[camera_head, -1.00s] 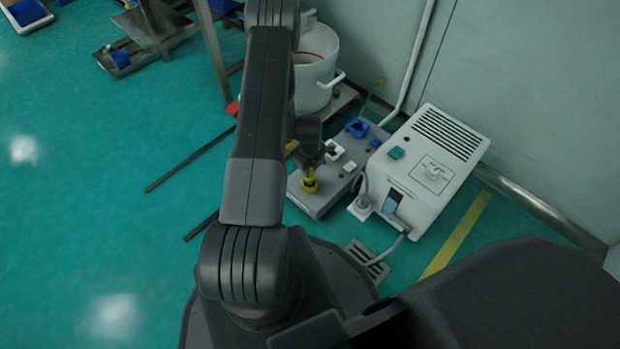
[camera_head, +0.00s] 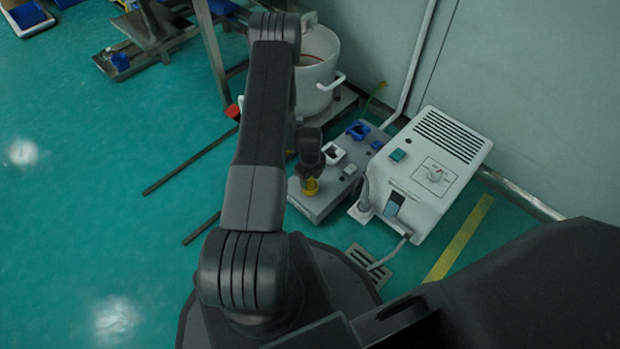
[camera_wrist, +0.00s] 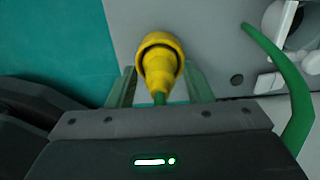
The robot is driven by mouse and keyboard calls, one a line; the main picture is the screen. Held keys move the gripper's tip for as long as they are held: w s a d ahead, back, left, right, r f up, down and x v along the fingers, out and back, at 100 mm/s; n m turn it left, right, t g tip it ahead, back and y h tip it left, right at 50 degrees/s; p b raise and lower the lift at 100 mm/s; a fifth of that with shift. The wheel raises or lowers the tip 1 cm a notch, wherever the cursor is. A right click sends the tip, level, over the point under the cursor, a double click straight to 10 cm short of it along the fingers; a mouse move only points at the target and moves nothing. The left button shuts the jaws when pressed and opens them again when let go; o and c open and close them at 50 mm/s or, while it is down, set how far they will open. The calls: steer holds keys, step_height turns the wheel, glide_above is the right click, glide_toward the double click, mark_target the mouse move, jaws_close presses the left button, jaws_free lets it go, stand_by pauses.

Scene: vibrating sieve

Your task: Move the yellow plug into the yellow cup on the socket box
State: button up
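The yellow cup (camera_head: 311,187) is on the front left of the grey socket box (camera_head: 317,207). My gripper (camera_head: 312,172) is right above it, pointing down. In the wrist view, the yellow plug (camera_wrist: 161,72) is between my two fingers (camera_wrist: 160,82), with a green cable running from its near end. A round yellow rim (camera_wrist: 160,42) surrounds the plug's far part. The plug appears to be at or in the cup, but its depth is hidden. The fingers stand on both sides of the plug. I cannot tell whether they touch it.
A blue socket (camera_head: 357,130) and a white socket (camera_head: 334,154) are farther back on the box. A white control unit (camera_head: 428,176) stands close on the right. A white pot (camera_head: 317,72) is behind. A green cable (camera_wrist: 291,80) curves at the right in the wrist view.

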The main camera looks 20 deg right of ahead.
steer(key=shift+r, duration=0.15)
step_height(320, 180, up, 12)
steer(key=p, duration=0.5)
steer(key=shift+r, duration=0.2)
step_height(320, 180, down, 13)
steer(key=b, duration=0.5)
steer(key=shift+r+p, duration=0.4)
steer(key=shift+r, duration=0.1)
steer(key=shift+f, duration=0.15)
